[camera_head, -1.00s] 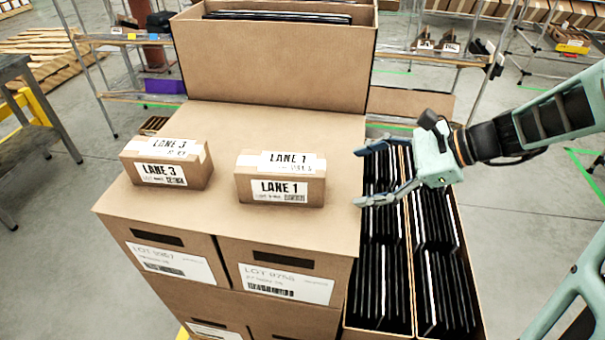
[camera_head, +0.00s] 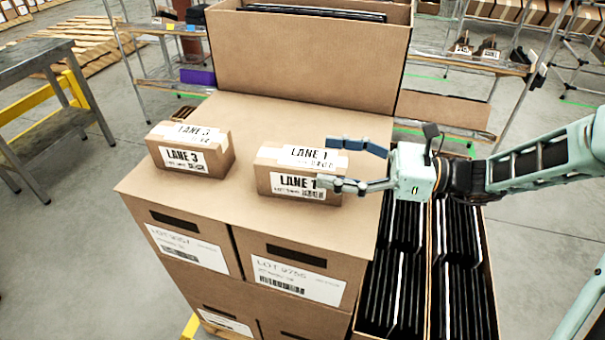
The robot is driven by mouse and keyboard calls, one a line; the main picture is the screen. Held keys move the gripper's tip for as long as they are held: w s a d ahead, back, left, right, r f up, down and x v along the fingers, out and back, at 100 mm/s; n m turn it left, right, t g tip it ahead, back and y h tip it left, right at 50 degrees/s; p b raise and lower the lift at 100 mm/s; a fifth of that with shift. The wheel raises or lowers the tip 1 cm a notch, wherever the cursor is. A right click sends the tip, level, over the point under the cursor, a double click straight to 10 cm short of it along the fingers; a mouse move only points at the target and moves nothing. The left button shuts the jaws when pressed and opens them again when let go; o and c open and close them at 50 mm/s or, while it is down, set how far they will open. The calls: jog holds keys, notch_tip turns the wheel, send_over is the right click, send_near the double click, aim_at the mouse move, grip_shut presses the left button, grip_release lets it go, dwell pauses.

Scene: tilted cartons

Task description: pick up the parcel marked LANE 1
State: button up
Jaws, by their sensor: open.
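The parcel marked LANE 1 (camera_head: 283,187) is a small brown carton with white labels on its top and front. It sits on top of the stacked cartons (camera_head: 240,115). My gripper (camera_head: 335,163) is open and comes in from the right. Its fingers overlap the right end of the parcel in the picture, one by the top label and one in front of the front label's right part. I cannot tell whether they touch it. A similar parcel marked LANE 3 (camera_head: 222,150) stands to the left, apart from it.
A tall open carton (camera_head: 305,62) with dark contents stands behind the parcels. Open boxes of upright black items (camera_head: 400,290) stand lower at the right, under my arm. The carton top between and in front of the parcels is clear.

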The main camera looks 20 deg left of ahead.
aim_at(303, 157)
jog(key=b+x, duration=0.1)
jog(key=x, duration=0.5)
jog(key=shift+f, duration=0.15)
jog(key=shift+c, duration=0.4)
jog(key=c, duration=1.4)
jog(key=shift+c, duration=0.2)
